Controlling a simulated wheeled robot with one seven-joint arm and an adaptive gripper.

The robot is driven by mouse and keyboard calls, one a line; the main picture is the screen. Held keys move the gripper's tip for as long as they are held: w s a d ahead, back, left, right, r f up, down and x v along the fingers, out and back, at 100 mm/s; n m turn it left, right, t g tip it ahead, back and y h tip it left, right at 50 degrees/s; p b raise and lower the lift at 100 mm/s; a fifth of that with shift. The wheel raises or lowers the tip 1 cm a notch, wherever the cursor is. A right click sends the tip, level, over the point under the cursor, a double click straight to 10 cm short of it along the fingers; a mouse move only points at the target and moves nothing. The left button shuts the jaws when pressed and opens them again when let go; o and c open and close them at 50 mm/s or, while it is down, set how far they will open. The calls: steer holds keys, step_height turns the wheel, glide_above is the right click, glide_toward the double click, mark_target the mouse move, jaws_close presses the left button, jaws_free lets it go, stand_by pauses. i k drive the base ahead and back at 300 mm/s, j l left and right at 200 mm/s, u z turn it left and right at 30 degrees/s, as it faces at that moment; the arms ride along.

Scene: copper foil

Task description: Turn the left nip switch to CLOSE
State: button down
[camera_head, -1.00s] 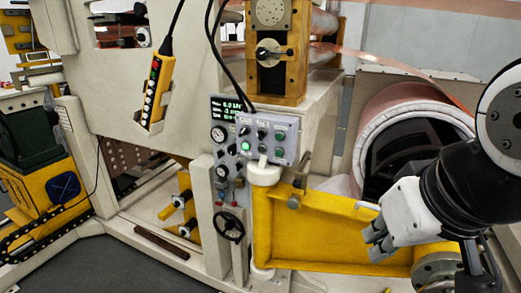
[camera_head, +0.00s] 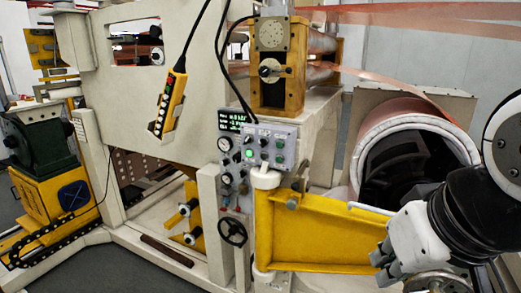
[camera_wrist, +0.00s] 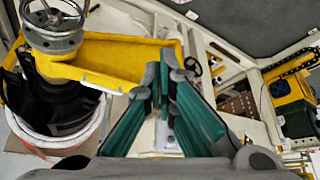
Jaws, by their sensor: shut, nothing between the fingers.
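The grey control box (camera_head: 268,147) is near the middle of the head view, above the yellow arm of the machine. Its sloping face carries several dark knobs and a lit green button (camera_head: 248,154). The labels are too small to read, so I cannot tell which knob is the left nip switch or where it points. My gripper (camera_head: 381,268) is at the lower right, well apart from the box, in front of the yellow arm. In the wrist view my gripper (camera_wrist: 165,66) shows its green-padded fingers with tips together and nothing held.
The yellow machine arm (camera_head: 315,235) lies between my gripper and the box. A black handwheel (camera_head: 232,231) and gauges are left of it. A large roll (camera_head: 420,150) stands behind my arm. A yellow pendant (camera_head: 169,103) hangs left. Dark floor is clear at lower left.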

mark_target(249, 139)
steer(key=i+j+u, duration=0.15)
steer(key=u, duration=0.25)
steer(key=i+u, duration=0.65)
steer(key=u, duration=0.2)
